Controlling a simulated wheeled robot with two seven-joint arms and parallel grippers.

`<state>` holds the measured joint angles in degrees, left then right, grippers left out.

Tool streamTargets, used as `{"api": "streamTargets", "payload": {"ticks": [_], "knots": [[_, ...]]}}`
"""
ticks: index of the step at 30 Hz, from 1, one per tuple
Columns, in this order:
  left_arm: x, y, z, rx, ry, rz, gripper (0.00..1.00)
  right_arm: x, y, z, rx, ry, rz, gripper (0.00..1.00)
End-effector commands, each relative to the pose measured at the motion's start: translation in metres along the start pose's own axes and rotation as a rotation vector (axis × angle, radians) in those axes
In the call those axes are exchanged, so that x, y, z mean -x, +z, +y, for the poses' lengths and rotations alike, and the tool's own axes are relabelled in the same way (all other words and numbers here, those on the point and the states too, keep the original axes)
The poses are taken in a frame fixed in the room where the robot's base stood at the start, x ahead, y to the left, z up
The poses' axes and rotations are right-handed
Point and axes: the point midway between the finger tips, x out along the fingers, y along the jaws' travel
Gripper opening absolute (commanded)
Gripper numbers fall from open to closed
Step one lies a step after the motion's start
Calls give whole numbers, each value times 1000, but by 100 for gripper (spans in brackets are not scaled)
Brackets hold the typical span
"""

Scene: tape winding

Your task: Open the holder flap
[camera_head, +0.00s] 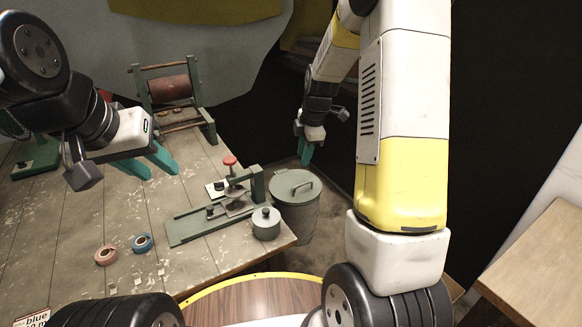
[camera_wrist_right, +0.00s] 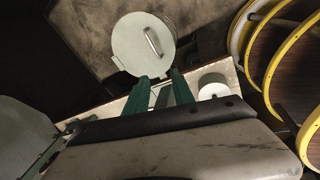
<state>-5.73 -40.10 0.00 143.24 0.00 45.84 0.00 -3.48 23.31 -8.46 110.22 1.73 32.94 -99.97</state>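The green winding fixture (camera_head: 200,226) lies on the wooden table, with a red-topped knob (camera_head: 230,160), a round metal piece and an upright green block at its right end. I cannot tell which part is the holder flap or whether it is open. My left gripper (camera_head: 155,164) is above the table, left of and behind the fixture; its teal fingers are apart and empty. My right gripper (camera_head: 306,152) hangs beyond the table's right edge, above the lidded bin. In the right wrist view its two green fingers (camera_wrist_right: 160,92) are apart and hold nothing visible.
A pink tape roll (camera_head: 106,254) and a blue tape roll (camera_head: 142,243) lie left of the fixture. A lidded pot (camera_head: 265,223) stands at the fixture's right front. The grey-green bin (camera_head: 296,205) stands beside the table. A roller frame (camera_head: 172,95) stands at the back.

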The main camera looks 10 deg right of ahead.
Motion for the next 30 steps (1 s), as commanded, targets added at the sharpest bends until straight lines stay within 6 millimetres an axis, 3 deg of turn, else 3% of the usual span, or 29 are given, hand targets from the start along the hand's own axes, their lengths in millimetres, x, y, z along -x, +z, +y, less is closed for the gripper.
{"api": "streamTargets", "payload": {"ticks": [1,3,6,13,22,30], "knots": [[0,0,0,0,0,0,36,-22,5,3,68,-21,-7,30],[0,0,0,0,0,0,36,-43,9,6,158,-37,-14,30],[0,0,0,0,0,0,36,-62,14,8,242,-52,-19,30],[0,0,0,0,0,0,36,-86,16,8,285,-60,-21,30],[0,0,0,0,0,0,36,-133,17,6,284,-60,-21,30],[0,0,0,0,0,0,36,-148,18,5,283,-57,-21,30]]}}
